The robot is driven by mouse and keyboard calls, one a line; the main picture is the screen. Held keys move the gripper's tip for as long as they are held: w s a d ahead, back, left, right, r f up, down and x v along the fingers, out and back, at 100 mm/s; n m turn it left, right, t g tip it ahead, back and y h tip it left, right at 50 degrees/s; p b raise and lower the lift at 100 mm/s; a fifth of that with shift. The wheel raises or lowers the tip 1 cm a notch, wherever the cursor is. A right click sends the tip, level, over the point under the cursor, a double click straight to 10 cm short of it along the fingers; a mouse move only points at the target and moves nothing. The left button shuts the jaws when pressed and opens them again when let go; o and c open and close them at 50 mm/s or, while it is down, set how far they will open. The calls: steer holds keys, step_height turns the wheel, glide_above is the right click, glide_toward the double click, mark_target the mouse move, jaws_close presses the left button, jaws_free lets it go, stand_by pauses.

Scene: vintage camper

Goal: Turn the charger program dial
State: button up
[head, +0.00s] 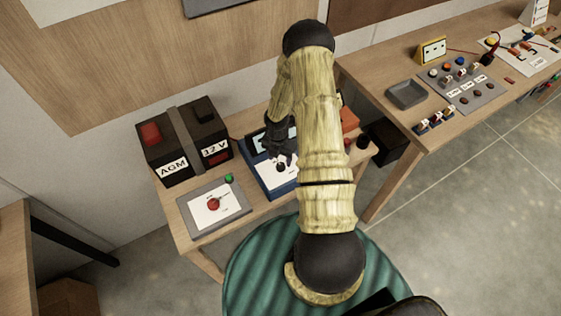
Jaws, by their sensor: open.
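A blue box (253,177) with a pale front panel, apparently the charger, sits on the small wooden table, right of the battery. Its right side is hidden behind my arm. A small dark round knob (281,168) shows on its panel, apparently the program dial. My gripper (284,160) is at this panel, pointing down close to the knob. It is open, and my arm hides part of it. I cannot tell whether the fingers touch the knob or stand around it.
A black battery (184,147) marked AGM and 12V stands behind left. A grey panel (190,211) with a red knob (213,203) and green button lies front left. An orange item (349,120) is right of my arm. A longer bench (421,80) holds a tray and switches.

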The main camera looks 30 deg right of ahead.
mark_target(281, 165)
steer(key=shift+s+d+f+p, duration=0.1)
steer(key=shift+f+p, duration=0.3)
steer(key=shift+f, duration=1.5)
steer(key=c, duration=1)
steer(key=shift+o, duration=0.2)
